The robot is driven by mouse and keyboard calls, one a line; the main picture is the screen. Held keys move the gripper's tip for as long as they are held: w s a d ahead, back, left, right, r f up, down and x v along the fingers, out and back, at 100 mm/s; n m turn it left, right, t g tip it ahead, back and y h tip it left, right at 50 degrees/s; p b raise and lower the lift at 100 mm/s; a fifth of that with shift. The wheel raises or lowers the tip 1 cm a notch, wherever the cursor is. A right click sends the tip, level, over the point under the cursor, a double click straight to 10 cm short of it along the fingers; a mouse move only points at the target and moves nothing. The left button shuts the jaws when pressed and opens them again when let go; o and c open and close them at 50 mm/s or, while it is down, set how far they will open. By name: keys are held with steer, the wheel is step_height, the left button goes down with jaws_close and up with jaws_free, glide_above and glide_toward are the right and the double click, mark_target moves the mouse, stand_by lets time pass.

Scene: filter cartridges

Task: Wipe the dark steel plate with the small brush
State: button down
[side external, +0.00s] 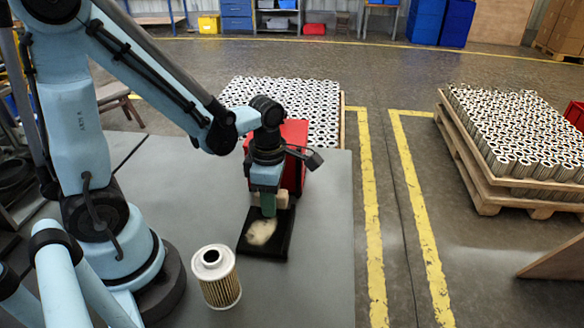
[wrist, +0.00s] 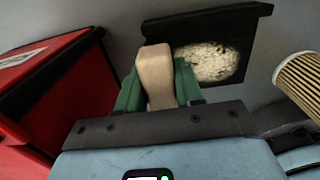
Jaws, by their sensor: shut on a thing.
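The dark steel plate (side external: 276,236) lies on the grey table, with a pale, dusty patch (side external: 261,232) on it. In the wrist view the plate (wrist: 215,22) is at the top, and the patch (wrist: 210,62) is just right of my gripper. My gripper (side external: 268,207) points down over the far part of the plate. Its green fingers (wrist: 157,84) are shut on the small brush (wrist: 155,68), of which a tan block shows. The brush (side external: 282,199) is partly hidden by the fingers in the side view. Its bristles are hidden, so I cannot tell whether they touch the plate.
A red bin (side external: 294,140) stands close behind my gripper; it also fills the left of the wrist view (wrist: 50,95). A filter cartridge (side external: 219,279) stands upright left of the plate. The table (side external: 322,270) is clear to the right. Pallets of cartridges (side external: 520,130) are beyond.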

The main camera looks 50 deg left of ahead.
steer(key=r, duration=0.3)
steer(key=shift+s+r, duration=0.2)
steer(key=shift+r, duration=2.75)
